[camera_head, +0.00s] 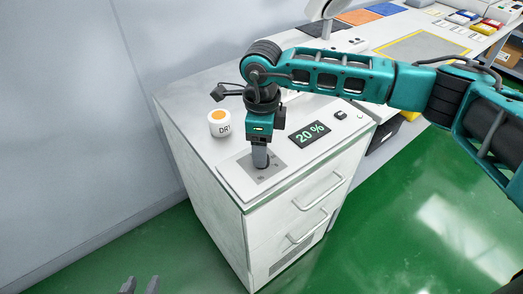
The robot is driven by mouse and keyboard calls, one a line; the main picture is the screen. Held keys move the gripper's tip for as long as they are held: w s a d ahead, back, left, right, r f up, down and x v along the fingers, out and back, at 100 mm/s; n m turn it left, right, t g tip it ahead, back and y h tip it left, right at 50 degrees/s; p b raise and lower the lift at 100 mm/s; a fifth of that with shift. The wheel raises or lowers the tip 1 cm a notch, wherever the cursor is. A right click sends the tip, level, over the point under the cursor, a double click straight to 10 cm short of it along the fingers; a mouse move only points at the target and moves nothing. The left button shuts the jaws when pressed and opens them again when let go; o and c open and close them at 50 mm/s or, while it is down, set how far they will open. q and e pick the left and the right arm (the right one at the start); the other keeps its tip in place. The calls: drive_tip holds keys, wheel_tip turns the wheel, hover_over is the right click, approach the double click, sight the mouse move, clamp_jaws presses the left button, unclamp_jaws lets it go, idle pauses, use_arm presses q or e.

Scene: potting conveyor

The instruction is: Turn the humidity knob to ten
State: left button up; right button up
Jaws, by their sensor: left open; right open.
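A dark display (309,134) on top of the white cabinet reads "20 %" in green digits. My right gripper (261,158) reaches in from the right and points down over a grey panel (245,171) left of the display. The gripper is open, its fingers at the panel. The humidity knob is not visible; the gripper covers the middle of the panel, so I cannot tell whether the fingers are around a knob.
A white pot marked "DRY" with an orange top (220,123) stands left of my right gripper. The cabinet (290,195) has two drawer handles. Behind, a long bench carries colored mats and boxes. A grey wall is at the left.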

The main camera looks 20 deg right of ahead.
drive_tip(key=shift+f, duration=1.35)
drive_tip(key=shift+c, duration=0.3)
drive_tip(key=c, duration=1)
drive_tip(key=m+b, duration=0.1)
drive_tip(key=m, duration=0.3)
drive_tip(key=shift+m+b, duration=0.35)
drive_tip(key=shift+m, duration=2.05)
